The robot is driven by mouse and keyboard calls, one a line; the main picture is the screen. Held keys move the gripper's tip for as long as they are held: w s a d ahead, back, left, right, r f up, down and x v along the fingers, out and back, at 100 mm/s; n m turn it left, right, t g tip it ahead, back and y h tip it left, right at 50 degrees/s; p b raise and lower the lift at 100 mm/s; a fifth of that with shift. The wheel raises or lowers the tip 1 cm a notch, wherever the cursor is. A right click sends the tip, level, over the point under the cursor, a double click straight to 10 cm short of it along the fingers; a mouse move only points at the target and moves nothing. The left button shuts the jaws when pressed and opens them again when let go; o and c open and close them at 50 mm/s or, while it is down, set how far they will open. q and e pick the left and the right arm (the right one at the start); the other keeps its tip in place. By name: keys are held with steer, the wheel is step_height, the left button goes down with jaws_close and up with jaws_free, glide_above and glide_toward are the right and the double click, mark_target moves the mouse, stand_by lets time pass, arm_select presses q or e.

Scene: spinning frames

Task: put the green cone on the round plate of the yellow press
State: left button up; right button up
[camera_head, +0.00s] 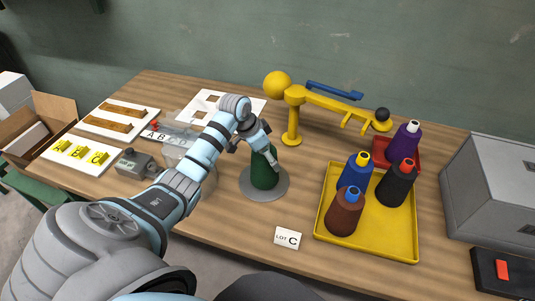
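The green cone (265,178) stands upright, as far as I can see, on a grey round disc (262,195) near the table's middle. My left gripper (258,150) is at the cone's top, with fingers near its upper part. The gripper hides the cone's tip, and I cannot tell whether the fingers press on it. The yellow press (291,122) stands behind, with a post, a large yellow ball, a blue bar and a long arm reaching right to a black knob. The grey disc is in front of the post; I see no link between them. My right gripper is not in view.
A yellow tray (323,236) with blue, brown and black cones stands right of the disc. A red tray (412,165) with a purple cone is behind it. A "LOT C" card (287,238) lies in front. A grey box (490,190) stands far right.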

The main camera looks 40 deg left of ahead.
arm_select(q)
steer(key=p+v, duration=0.1)
steer(key=v, duration=1.1)
steer(key=shift+r+p, duration=0.15)
steer(key=shift+p, duration=0.2)
